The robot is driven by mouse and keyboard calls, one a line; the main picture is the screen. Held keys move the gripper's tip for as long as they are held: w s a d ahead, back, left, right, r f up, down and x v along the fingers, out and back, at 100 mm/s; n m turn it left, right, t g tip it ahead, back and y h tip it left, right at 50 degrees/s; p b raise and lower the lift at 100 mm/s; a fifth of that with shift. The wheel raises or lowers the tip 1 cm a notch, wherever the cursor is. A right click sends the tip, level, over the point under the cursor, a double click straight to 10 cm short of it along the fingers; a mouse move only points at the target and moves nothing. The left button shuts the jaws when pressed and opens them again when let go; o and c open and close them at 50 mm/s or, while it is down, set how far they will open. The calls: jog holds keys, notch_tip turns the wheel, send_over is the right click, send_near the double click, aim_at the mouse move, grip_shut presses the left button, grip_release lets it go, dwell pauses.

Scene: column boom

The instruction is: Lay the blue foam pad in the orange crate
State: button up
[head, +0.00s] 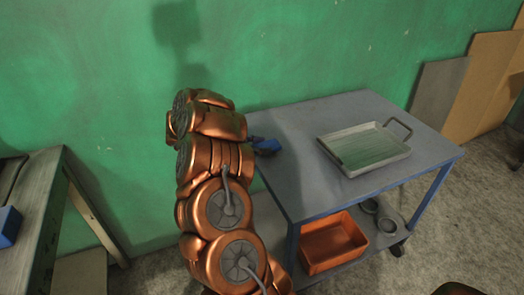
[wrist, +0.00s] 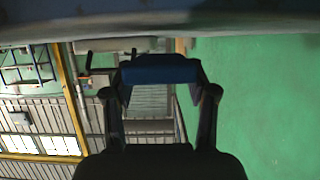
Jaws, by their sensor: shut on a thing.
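My gripper (wrist: 160,82) is shut on the blue foam pad (wrist: 160,68), which spans between its two fingers in the wrist view. In the head view a small blue piece (head: 265,146), which looks like the held pad, shows just right of my arm, by the left back part of the blue-grey cart's top. My arm hides most of the gripper there, and I cannot tell how high the pad is. The orange crate (head: 332,256) sits on the cart's lower shelf, under the top. Its visible inside looks empty.
A metal tray (head: 365,149) with a handle stands on the cart top (head: 300,185). Round grey dishes (head: 388,226) lie right of the crate. The cart top and a leg stand over the crate. A left bench (head: 30,215) holds another blue block (head: 9,226). A green wall (head: 330,50) is behind.

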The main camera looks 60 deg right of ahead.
jog(key=shift+f, duration=1.3)
jog(key=shift+f, duration=0.15)
jog(key=o, duration=0.9)
jog(key=shift+c, duration=0.2)
jog(key=shift+r, duration=0.2)
jog(key=b+v, duration=0.1)
jog(key=v, duration=1.1)
